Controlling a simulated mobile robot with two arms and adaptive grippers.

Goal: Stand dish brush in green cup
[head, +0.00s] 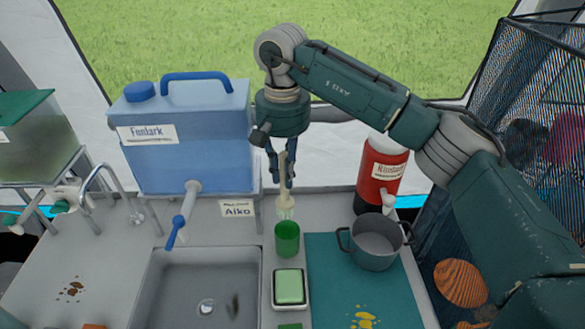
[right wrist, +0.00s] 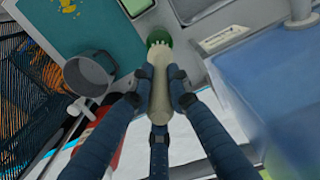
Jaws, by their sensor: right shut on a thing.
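The dish brush (head: 285,190) has a pale handle and whitish bristles. My right gripper (head: 281,175) is shut on its handle and holds it upright with the bristles down. The green cup (head: 287,239) stands on the counter right below the bristles. In the right wrist view the brush (right wrist: 160,90) runs between the fingers of my gripper (right wrist: 160,100), and its head covers part of the green cup (right wrist: 158,37). The bristles seem to be above or at the cup's rim; I cannot tell the exact gap. My left gripper is not in view.
A sink (head: 200,290) lies left of the cup. A soap dish with green soap (head: 290,287) is in front of it. A grey pot (head: 374,243) stands on a teal mat (head: 330,275) to the right. A blue water container (head: 190,140) and a red dispenser (head: 382,170) stand behind.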

